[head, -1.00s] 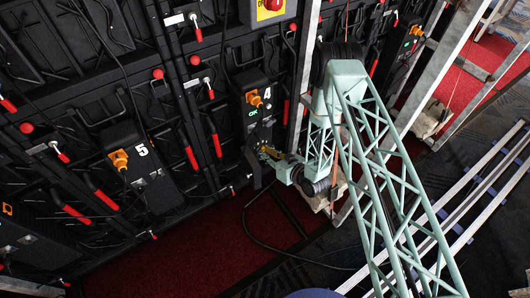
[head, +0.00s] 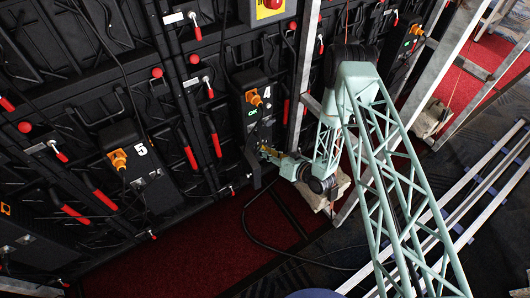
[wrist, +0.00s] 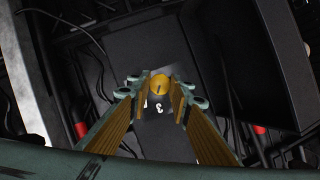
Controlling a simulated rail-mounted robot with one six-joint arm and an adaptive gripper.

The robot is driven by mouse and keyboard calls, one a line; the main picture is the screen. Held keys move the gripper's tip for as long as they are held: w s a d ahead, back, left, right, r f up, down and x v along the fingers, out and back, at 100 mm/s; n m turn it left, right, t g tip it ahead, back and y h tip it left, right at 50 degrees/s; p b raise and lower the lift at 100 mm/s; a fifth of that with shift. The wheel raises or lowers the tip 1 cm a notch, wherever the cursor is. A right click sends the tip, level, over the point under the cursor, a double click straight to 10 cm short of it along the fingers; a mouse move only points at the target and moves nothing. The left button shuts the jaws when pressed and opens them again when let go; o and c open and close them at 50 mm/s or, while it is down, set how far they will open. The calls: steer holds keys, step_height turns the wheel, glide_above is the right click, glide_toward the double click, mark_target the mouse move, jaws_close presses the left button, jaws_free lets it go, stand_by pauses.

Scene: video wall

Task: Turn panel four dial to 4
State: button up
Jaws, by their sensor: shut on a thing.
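Panel four (head: 262,128) is a black box on the wall with a white 4, an orange plug and a small green display. My gripper (head: 266,152) is at its lower end, where the arm and panel hide the dial in the head view. In the wrist view the yellow round dial (wrist: 159,84) sits between the fingertips of my gripper (wrist: 158,86), which is shut on it. A dark mark shows on the dial's face.
Panel five (head: 137,165) stands to the left with its own orange plug. Red-handled levers (head: 190,157) and hanging cables surround the panels. A grey metal post (head: 302,75) rises right of panel four.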

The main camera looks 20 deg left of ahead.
steer(key=shift+f+m+g+y+b, duration=0.1)
steer(key=shift+m+g+y+b, duration=0.4)
steer(key=shift+m+y, duration=0.75)
steer(key=shift+m+h, duration=0.25)
steer(key=shift+m, duration=0.3)
steer(key=o, duration=0.8)
steer(key=shift+o, duration=0.2)
steer(key=shift+d, duration=0.2)
steer(key=v, duration=0.7)
